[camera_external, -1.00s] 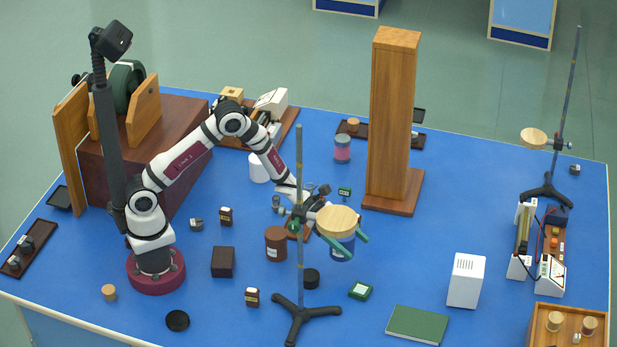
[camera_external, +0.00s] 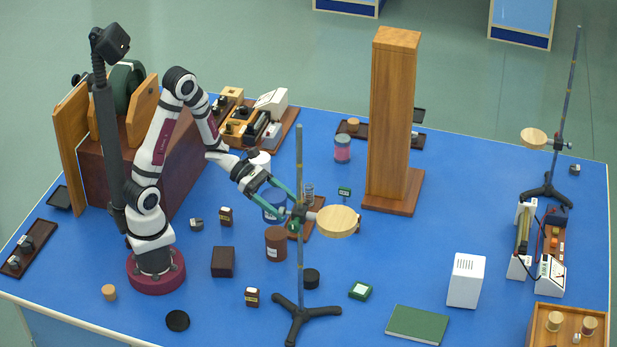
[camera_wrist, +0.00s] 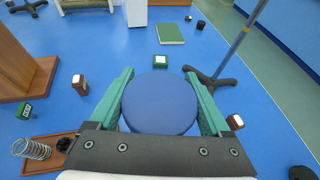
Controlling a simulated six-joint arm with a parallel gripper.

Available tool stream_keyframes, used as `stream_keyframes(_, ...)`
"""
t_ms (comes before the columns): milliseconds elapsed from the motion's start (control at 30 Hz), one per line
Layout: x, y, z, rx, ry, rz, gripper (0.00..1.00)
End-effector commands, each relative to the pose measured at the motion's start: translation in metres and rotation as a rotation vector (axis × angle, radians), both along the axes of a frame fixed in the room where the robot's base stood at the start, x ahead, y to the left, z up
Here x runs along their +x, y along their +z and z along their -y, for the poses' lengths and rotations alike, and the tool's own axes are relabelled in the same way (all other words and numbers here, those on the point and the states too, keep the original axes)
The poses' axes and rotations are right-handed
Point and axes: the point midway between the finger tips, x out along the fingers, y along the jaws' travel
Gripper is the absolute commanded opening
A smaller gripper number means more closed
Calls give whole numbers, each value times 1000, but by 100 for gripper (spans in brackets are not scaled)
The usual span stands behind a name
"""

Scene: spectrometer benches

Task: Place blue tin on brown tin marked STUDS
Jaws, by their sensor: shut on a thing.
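The blue tin (camera_external: 272,207) is gripped between the green fingers of my gripper (camera_external: 288,211), near the ringstand. In the wrist view its round blue top (camera_wrist: 160,103) fills the space between both fingers (camera_wrist: 160,76). The brown tin (camera_external: 275,245) stands upright on the blue table, just in front of and below the blue tin in the external view. Its pale label is too small to read. Its top looks clear, and the two tins appear apart. The brown tin does not show in the wrist view.
A ringstand rod (camera_external: 300,260) with a round wooden plate (camera_external: 338,221) stands right of the brown tin. A small wooden tray with a spring (camera_wrist: 32,149) is close by. A dark box (camera_external: 223,262), a black cylinder (camera_external: 311,279) and a tall wooden column (camera_external: 393,120) stand around.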

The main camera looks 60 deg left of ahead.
Motion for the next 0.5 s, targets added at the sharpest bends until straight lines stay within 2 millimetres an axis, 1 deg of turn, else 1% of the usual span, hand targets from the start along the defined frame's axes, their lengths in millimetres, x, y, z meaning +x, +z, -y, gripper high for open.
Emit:
stream_keyframes(133,0,-31,1,-2,0,-5,19)
stream_keyframes(233,1,-49,1,-2,-1,-3,19)
stream_keyframes(300,1,-54,1,0,-1,0,19)
stream_keyframes(500,1,-54,1,2,0,3,19)
